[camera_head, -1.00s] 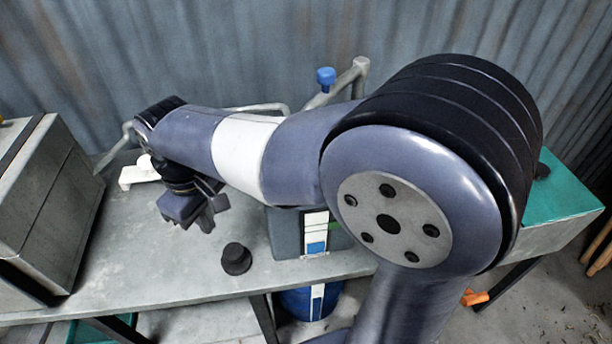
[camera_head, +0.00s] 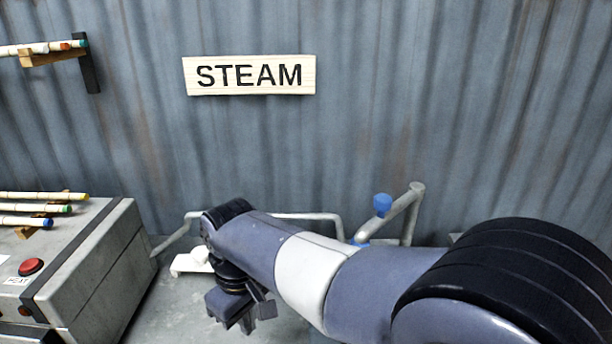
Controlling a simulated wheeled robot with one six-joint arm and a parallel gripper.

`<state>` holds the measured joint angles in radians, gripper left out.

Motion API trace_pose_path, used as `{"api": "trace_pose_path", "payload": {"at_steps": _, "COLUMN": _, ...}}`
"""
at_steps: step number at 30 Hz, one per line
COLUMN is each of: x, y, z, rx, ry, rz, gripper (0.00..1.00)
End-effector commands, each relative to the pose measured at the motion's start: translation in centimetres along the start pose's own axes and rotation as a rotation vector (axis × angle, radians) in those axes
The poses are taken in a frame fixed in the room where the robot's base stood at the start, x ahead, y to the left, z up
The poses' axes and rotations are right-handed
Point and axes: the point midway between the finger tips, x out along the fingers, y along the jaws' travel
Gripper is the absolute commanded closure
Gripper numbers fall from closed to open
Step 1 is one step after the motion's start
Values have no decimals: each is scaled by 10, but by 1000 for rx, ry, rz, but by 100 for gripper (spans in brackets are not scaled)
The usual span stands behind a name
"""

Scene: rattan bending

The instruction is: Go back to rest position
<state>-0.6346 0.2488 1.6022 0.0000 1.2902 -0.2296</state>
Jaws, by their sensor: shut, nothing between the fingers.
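My gripper (camera_head: 246,322) hangs from the end of my arm at the lower left of centre. It points down above the grey bench top (camera_head: 178,318). Its fingers are shut with nothing between them. My arm crosses the lower right of the view and hides much of the bench behind it.
A grey steam box (camera_head: 100,280) with a red button (camera_head: 31,266) stands at the left, with several rattan poles (camera_head: 40,209) on top. Grey pipes with a blue valve knob (camera_head: 382,205) rise behind my arm. A STEAM sign (camera_head: 249,75) hangs on the corrugated wall.

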Motion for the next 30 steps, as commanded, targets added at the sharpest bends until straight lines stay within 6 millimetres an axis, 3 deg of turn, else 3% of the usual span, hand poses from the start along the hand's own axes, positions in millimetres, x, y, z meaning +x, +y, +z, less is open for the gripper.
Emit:
{"api": "trace_pose_path", "payload": {"at_steps": 21, "x": 82, "y": 0, "z": 0, "rx": 0, "ry": -2, "rz": 0, "gripper": 100}}
{"api": "trace_pose_path", "payload": {"at_steps": 30, "x": 96, "y": 0, "z": 0, "rx": 0, "ry": -1, "rz": 0, "gripper": 100}}
